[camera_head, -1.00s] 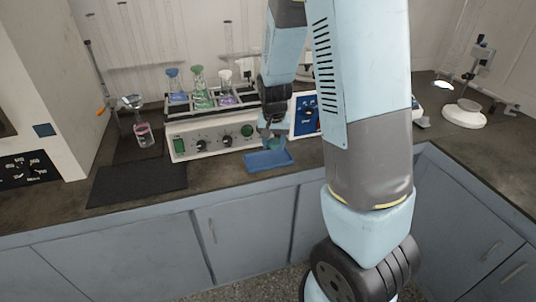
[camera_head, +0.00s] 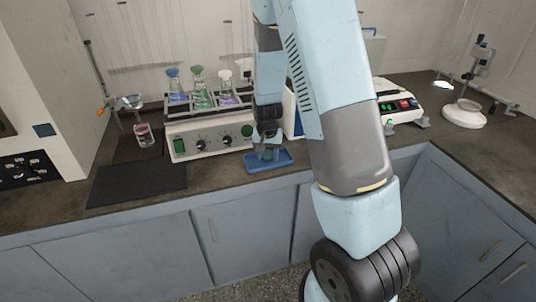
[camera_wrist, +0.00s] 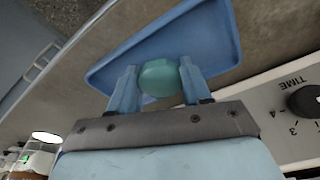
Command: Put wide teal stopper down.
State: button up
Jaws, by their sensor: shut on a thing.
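The wide teal stopper (camera_wrist: 160,77) is between the two fingers of my gripper (camera_wrist: 158,85) in the wrist view, and the jaws are shut on it. The blue tray (camera_wrist: 208,22) lies under and around it in that view. In the head view, my gripper (camera_head: 267,150) is low over the blue tray (camera_head: 284,164) on the bench, with the teal stopper (camera_head: 268,155) small at its tips. I cannot tell whether the stopper touches the tray floor.
The shaker (camera_head: 207,139) with stoppered flasks stands just behind the tray, its control panel close to my gripper. A black mat (camera_head: 137,184) lies to the left, and a beaker (camera_head: 145,135) behind it. A white balance (camera_head: 398,104) stands to the right. The bench's front edge is near.

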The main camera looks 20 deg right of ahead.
jog(key=o, duration=1.1)
jog(key=shift+f, duration=0.1)
jog(key=s+r+n+t+y, duration=0.1)
jog(key=s+r, duration=0.6)
jog(key=r, duration=0.6)
jog(key=s+r+n+t, duration=0.1)
jog(key=s+r, duration=0.5)
jog(key=r, duration=0.8)
jog(key=shift+s+r+n+t, duration=0.4)
jog(key=shift+s+r, duration=0.7)
jog(key=shift+s, duration=1.4)
jog(key=shift+s+r+n+t, duration=0.2)
jog(key=shift+s+r+n, duration=0.25)
jog(key=shift+s+r, duration=1.35)
jog(key=shift+s+r+n+t, duration=0.3)
jog(key=shift+s+r+n, duration=0.15)
jog(key=shift+s, duration=2.7)
